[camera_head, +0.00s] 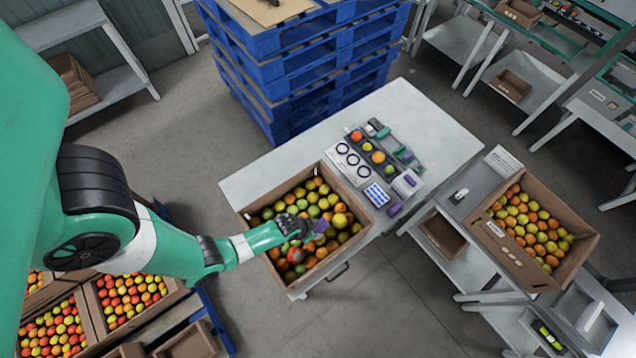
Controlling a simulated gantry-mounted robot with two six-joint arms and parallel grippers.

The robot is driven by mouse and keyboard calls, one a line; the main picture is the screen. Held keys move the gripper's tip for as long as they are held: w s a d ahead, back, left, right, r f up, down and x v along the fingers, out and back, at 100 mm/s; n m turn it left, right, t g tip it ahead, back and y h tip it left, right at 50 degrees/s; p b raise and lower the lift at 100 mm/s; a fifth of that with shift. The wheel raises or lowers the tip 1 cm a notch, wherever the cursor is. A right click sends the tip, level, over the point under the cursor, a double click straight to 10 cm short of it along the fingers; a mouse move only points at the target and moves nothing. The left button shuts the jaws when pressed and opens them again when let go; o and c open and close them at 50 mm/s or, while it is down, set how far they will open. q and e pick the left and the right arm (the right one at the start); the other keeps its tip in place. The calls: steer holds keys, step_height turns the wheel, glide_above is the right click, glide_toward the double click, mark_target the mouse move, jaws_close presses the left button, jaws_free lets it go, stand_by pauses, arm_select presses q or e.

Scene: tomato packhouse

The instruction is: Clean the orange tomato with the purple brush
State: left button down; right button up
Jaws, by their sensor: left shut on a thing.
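My left gripper (304,227) is over the cardboard crate of tomatoes (252,213) on the white table. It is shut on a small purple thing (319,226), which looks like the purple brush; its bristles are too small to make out. Tomatoes in the crate are green, yellow, orange and red, and some are hidden under my gripper. I cannot tell which orange tomato is meant. My right gripper is not in view.
The white table (440,137) also bears a card with dark rings (352,164), a blue-dotted sheet (377,194) and other purple items (395,209). Another tomato crate (577,219) stands at right. Blue pallets (295,85) are stacked behind. The table's far right is clear.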

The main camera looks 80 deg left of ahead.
arm_select(q)
steer(key=shift+s+d+p, duration=0.2)
steer(key=shift+s+d, duration=0.05)
steer(key=shift+s, duration=0.3)
steer(key=shift+s+d+p, duration=0.15)
steer(key=shift+s+d, duration=0.05)
steer(key=shift+s, duration=0.35)
steer(key=shift+w+f, duration=0.1)
steer(key=shift+w+a+b, duration=0.25)
steer(key=shift+w+a, duration=0.05)
steer(key=shift+w, duration=0.35)
steer(key=shift+w+a+b, duration=0.25)
steer(key=shift+w, duration=0.4)
steer(key=shift+w+a+b, duration=0.25)
steer(key=shift+w+a, duration=0.05)
steer(key=shift+w, duration=0.35)
step_height(320, 180, up, 6)
steer(key=p, duration=0.6)
steer(key=shift+r, duration=0.25)
steer(key=shift+f, duration=0.1)
